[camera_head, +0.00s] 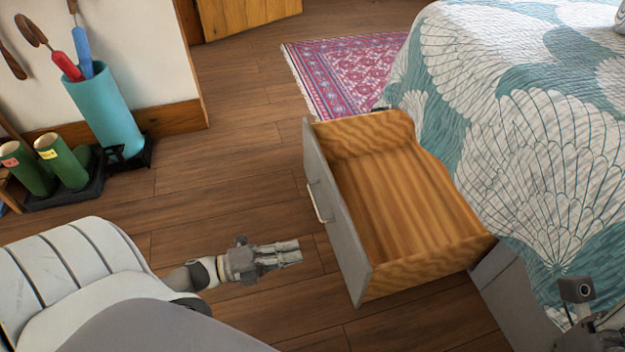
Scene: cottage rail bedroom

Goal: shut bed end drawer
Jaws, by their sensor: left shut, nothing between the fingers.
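The bed end drawer (457,253) stands pulled out from the end of the bed. Its inside is bare wood and looks empty. Its grey front (338,222) faces left and carries a pale bar handle (318,203). My left gripper (299,251) is shut and empty, with its fingers pointing right toward the grey front. In the picture it is a little left of the front and below the handle, apart from both. Part of my right arm shows at the bottom right corner; I cannot make out its fingers.
The bed (520,130) with a teal and white quilt fills the right. A patterned rug (345,70) lies behind the drawer. A teal bin (105,110) with tools and green boots (62,160) stand by the left wall. Wooden floor (225,170) left of the drawer is clear.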

